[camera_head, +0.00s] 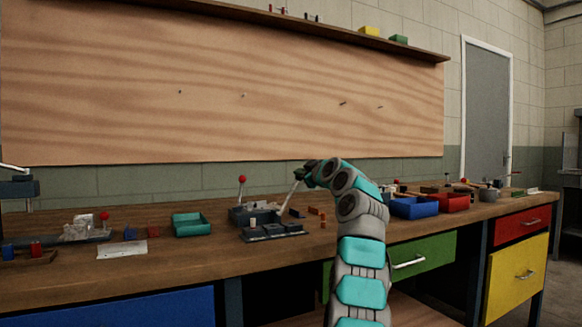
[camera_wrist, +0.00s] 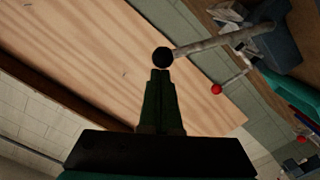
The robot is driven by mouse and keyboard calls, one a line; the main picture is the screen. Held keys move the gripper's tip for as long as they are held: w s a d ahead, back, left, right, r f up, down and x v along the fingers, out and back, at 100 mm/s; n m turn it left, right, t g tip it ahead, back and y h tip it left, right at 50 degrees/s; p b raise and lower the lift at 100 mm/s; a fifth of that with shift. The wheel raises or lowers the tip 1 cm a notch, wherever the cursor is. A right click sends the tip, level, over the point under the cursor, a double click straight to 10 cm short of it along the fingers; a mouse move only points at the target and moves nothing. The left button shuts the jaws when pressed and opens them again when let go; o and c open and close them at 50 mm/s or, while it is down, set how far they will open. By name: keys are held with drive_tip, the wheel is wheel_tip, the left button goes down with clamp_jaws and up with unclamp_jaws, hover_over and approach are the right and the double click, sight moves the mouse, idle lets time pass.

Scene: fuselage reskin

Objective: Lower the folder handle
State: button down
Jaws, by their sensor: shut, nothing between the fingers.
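The handle is a grey rod (camera_head: 291,195) with a black ball on its end. It rises at a tilt from a dark bench machine (camera_head: 272,231) in the head view. In the wrist view the rod (camera_wrist: 222,41) runs from the machine at the upper right to the black ball (camera_wrist: 163,57). My gripper (camera_head: 301,176) is at the top of the rod, its fingers shut with nothing between them. In the wrist view the fingertips (camera_wrist: 161,73) are just below the ball in the picture; whether they touch it I cannot tell. The ball is hard to make out in the head view.
A red-knobbed lever (camera_head: 242,179) stands just left of the handle, and another (camera_head: 104,216) farther left. A wooden board (camera_head: 220,90) covers the wall behind.

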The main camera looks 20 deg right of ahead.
drive_tip(key=shift+d+f+m, duration=0.3)
drive_tip(key=shift+d+m, duration=0.15)
drive_tip(key=shift+d, duration=0.05)
drive_tip(key=shift+d+f+m, duration=0.25)
drive_tip(key=shift+d+m, duration=0.2)
drive_tip(key=shift+d, duration=0.05)
drive_tip(key=shift+r, duration=0.1)
